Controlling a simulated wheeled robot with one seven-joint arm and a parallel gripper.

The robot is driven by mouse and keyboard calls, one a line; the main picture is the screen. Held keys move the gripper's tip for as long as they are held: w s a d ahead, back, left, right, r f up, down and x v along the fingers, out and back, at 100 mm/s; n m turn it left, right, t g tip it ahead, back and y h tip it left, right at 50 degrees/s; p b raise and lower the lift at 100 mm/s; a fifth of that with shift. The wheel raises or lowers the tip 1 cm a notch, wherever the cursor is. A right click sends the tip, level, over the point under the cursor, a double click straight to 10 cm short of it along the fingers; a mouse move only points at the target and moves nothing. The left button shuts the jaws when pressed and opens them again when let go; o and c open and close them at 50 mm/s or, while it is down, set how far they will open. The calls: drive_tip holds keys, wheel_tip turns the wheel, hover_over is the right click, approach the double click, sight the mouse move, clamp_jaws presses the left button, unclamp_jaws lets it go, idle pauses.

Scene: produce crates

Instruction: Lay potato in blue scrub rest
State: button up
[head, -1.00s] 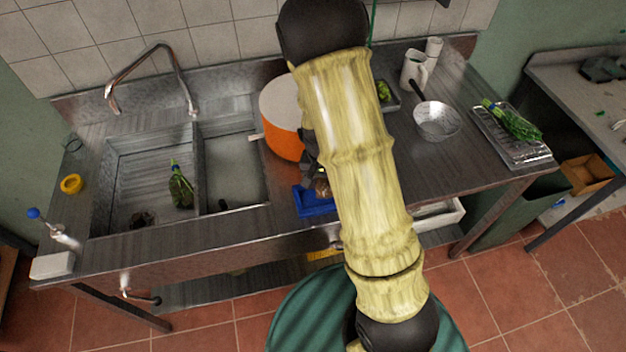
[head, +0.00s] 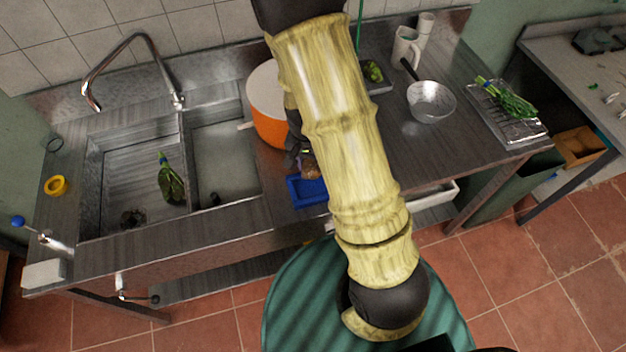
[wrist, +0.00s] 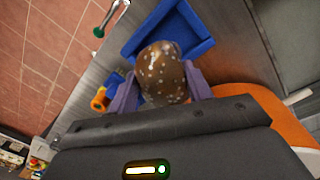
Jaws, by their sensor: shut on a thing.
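The potato (wrist: 163,72) is brown with pale specks. My gripper (wrist: 160,88) is shut on it, one finger on each side, in the wrist view. The blue scrub rest (wrist: 196,28) is a shallow blue tray on the counter, just beyond the potato in that view. In the head view the blue rest (head: 305,192) sits near the counter's front edge, partly behind my arm. The potato (head: 310,170) shows there as a small brown patch just above the rest. I cannot tell whether it touches the rest.
An orange pot (head: 268,122) stands close behind the rest. A metal strainer (head: 431,103) and a tray of greens (head: 508,112) are to the right.

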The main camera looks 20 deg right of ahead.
sight(309, 161)
drive_tip(key=shift+f, duration=1.8)
drive_tip(key=shift+p, duration=0.3)
drive_tip(key=shift+f+p, duration=0.5)
drive_tip(key=shift+f, duration=1.55)
drive_tip(key=shift+f, duration=0.25)
drive_tip(key=o, duration=0.8)
drive_tip(key=shift+r, duration=0.1)
drive_tip(key=r+b, duration=0.1)
drive_tip(key=r, duration=0.7)
drive_tip(key=a+r+b, duration=0.1)
drive_tip(key=r, duration=0.3)
drive_tip(key=shift+w+r+b, duration=0.15)
drive_tip(key=shift+w+b, duration=0.1)
drive_tip(key=shift+b, duration=0.1)
